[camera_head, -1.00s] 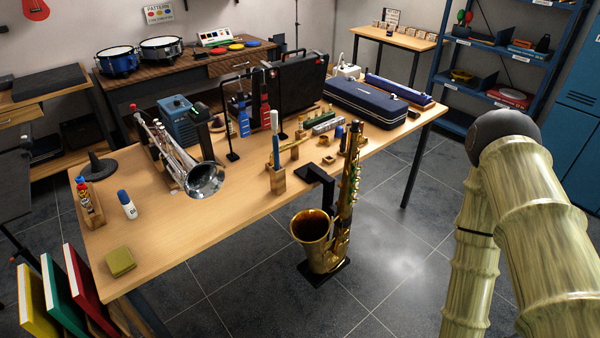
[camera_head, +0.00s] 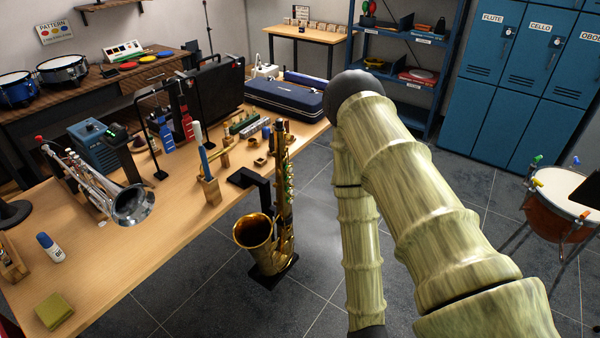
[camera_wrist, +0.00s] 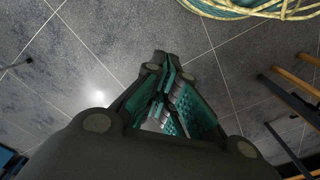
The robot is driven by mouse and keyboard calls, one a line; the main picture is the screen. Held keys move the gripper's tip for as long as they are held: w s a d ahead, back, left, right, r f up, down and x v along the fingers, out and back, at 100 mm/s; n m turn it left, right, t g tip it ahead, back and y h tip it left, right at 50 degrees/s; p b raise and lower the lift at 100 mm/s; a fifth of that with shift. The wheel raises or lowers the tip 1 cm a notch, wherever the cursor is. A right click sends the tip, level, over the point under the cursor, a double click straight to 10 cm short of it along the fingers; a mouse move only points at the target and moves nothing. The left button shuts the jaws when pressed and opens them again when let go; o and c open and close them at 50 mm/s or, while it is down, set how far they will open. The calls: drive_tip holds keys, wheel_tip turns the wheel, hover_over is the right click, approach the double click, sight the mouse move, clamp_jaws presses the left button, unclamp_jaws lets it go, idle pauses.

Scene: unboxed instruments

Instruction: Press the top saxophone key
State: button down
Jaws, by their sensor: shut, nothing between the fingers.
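The brass saxophone (camera_head: 262,240) stands upright on a dark stand at the front edge of the wooden table, its bell facing left. Its keys (camera_head: 286,180) run up the tall body, with greenish spots along the right side; the single top key is too small to pick out. My arm is to the right of it, apart from it. My gripper (camera_wrist: 160,65) shows in the wrist view, its fingers closed together and empty over the grey tiled floor. The saxophone does not show in the wrist view, and my gripper is not visible in the head view.
The wooden table (camera_head: 160,250) holds a trumpet (camera_head: 110,195), a blue case (camera_head: 284,97) and small tools. A blue shelf (camera_head: 400,70), lockers (camera_head: 520,80) and a drum (camera_head: 565,200) stand at the back and right. In the wrist view, a coiled yellow-green hose or cable (camera_wrist: 250,10) lies at the top.

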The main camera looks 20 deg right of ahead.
sight(290, 169)
drive_tip(key=w+d+r+m+t+y+p, duration=0.2)
drive_tip(key=w+r+m, duration=0.6)
drive_tip(key=w+r, duration=0.4)
drive_tip(key=w+d+r+m+t+y+p, duration=0.1)
drive_tip(key=w+r+m+p, duration=0.3)
drive_tip(key=w+r+m, duration=0.5)
drive_tip(key=w+d+r+m+t+y+p, duration=0.2)
drive_tip(key=w+r+m, duration=0.7)
drive_tip(key=w+r, duration=0.6)
wheel_tip(290, 169, up, 2)
drive_tip(key=shift+w+d+r+t+y+p, duration=0.1)
drive_tip(key=shift+w+d+t+y+p, duration=0.25)
drive_tip(key=shift+d+t, duration=0.55)
drive_tip(key=shift+a, duration=0.1)
drive_tip(key=shift+w+a+r+p+x, duration=0.15)
drive_tip(key=shift+w+r+p+x, duration=0.25)
drive_tip(key=shift+x, duration=1.75)
drive_tip(key=shift+w+a+r+p+x, duration=0.2)
drive_tip(key=shift+p+x, duration=0.45)
drive_tip(key=shift+x, duration=1.5)
drive_tip(key=shift+w+a+r+p+x, duration=0.15)
drive_tip(key=shift+r+p+x, duration=0.3)
drive_tip(key=shift+x, duration=1.7)
drive_tip(key=shift+w+d, duration=0.1)
